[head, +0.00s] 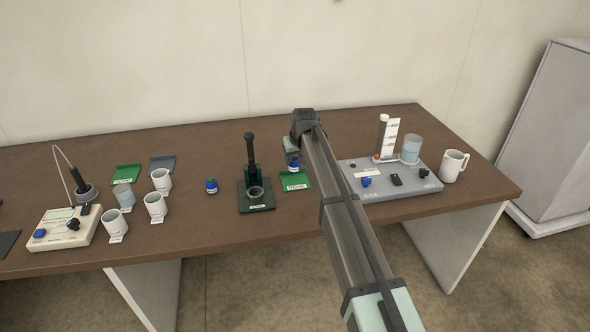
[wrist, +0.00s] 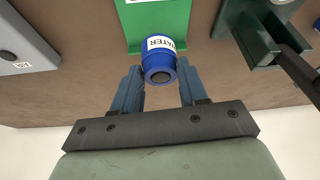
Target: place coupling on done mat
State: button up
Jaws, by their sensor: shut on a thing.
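A blue coupling with a white band reading "WATER" (wrist: 158,58) is between the two blue fingertips of my gripper (wrist: 160,78) in the wrist view. My gripper is shut on it. In the head view the coupling (head: 294,168) shows just under my gripper (head: 292,154), at the far edge of the green done mat (head: 296,186). The mat carries a "DONE" label. The wrist view shows the green mat (wrist: 155,35) right beside and beneath the coupling. I cannot tell whether the coupling touches the mat. My forearm hides some of the mat's right side.
A dark green press stand (head: 257,196) is close left of the mat, and a grey board with fittings (head: 410,190) is close right. A second blue coupling (head: 211,186) stands left of the press. Several mugs, another green mat (head: 124,178) and a beige station (head: 62,230) are further left.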

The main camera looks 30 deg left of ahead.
aim_at(296, 164)
jog(key=shift+f, duration=2.2)
jog(key=shift+f, duration=0.15)
jog(key=o, duration=1.2)
jog(key=v, duration=1.2)
